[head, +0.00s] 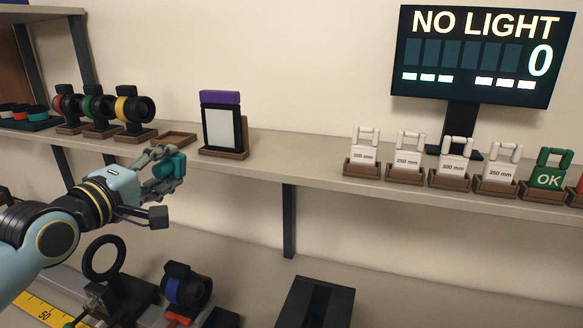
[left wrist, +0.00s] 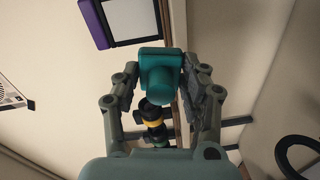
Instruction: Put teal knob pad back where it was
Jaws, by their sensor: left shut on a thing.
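The teal knob pad (head: 172,168) is held in my left gripper (head: 160,163), in the air in front of the shelf edge. In the left wrist view the teal knob pad (left wrist: 160,80) sits between the two fingers of my left gripper (left wrist: 162,88), its round knob towards the camera. A dark tray (head: 35,125) at the far left of the shelf carries small caps, with a teal one (head: 37,113) at its right end. My right gripper is not in view.
Red, green and yellow-ringed lenses (head: 135,108) stand on the shelf (head: 300,160), beside an empty wooden tray (head: 170,140). A purple-topped white panel (head: 221,125) stands right of it. A blue-ringed lens (head: 187,290) is on the bench below. Labelled cards (head: 407,160) stand farther right.

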